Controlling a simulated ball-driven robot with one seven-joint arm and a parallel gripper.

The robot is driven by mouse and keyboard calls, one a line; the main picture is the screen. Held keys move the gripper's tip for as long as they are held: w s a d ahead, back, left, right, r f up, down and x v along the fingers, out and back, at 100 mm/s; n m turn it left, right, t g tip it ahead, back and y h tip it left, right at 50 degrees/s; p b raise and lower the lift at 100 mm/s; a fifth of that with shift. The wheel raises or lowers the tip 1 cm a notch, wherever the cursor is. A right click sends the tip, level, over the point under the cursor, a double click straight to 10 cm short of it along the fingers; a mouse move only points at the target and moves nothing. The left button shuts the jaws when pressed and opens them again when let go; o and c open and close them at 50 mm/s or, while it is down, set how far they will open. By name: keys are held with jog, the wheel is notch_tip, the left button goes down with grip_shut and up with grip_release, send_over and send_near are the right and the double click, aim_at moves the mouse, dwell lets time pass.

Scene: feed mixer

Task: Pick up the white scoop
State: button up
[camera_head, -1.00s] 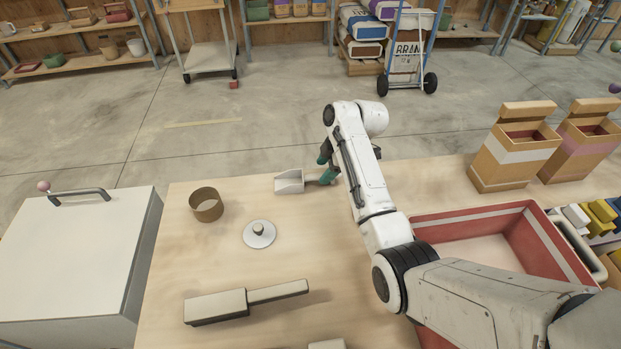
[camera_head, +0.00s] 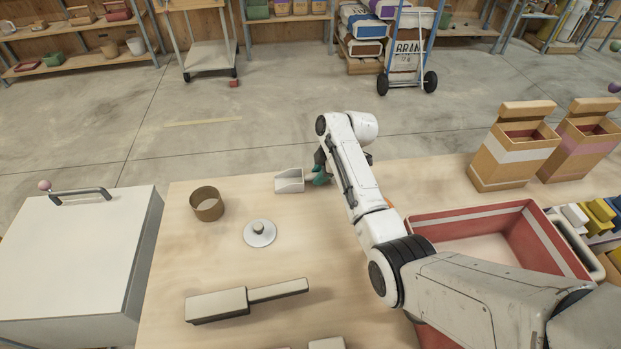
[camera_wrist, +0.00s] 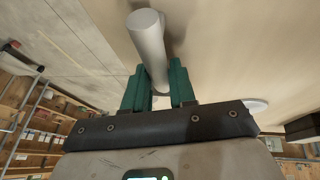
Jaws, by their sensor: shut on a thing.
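The white scoop (camera_head: 290,180) is at the far edge of the wooden table, its open pan pointing left in the head view. My gripper (camera_head: 320,176), with green fingers, is at the scoop's handle end, and my arm partly hides it. The pan is not clearly seen in the wrist view. I cannot tell whether the scoop is clear of the table.
A brown ring-shaped container (camera_head: 207,204), a round lid with a knob (camera_head: 259,233) and a long-handled block-shaped tool (camera_head: 246,300) lie on the table. A red bin (camera_head: 535,228) is at the right, with open cardboard boxes (camera_head: 512,150) behind it. The table's middle is clear.

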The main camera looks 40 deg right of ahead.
grip_shut()
jog(key=shift+r, duration=0.1)
jog(key=shift+r+p, duration=0.4)
jog(key=shift+p, duration=0.05)
notch_tip(320, 180, up, 3)
jog(key=p, duration=0.2)
jog(key=shift+p, duration=0.3)
jog(key=s+r+p, duration=0.2)
jog(key=s+r, duration=0.2)
jog(key=s, duration=0.3)
jog(key=s+a+r+p, duration=0.1)
jog(key=s+r+p, duration=0.2)
jog(key=s+r, duration=0.2)
jog(key=shift+s+a, duration=0.2)
jog(key=shift+s, duration=0.75)
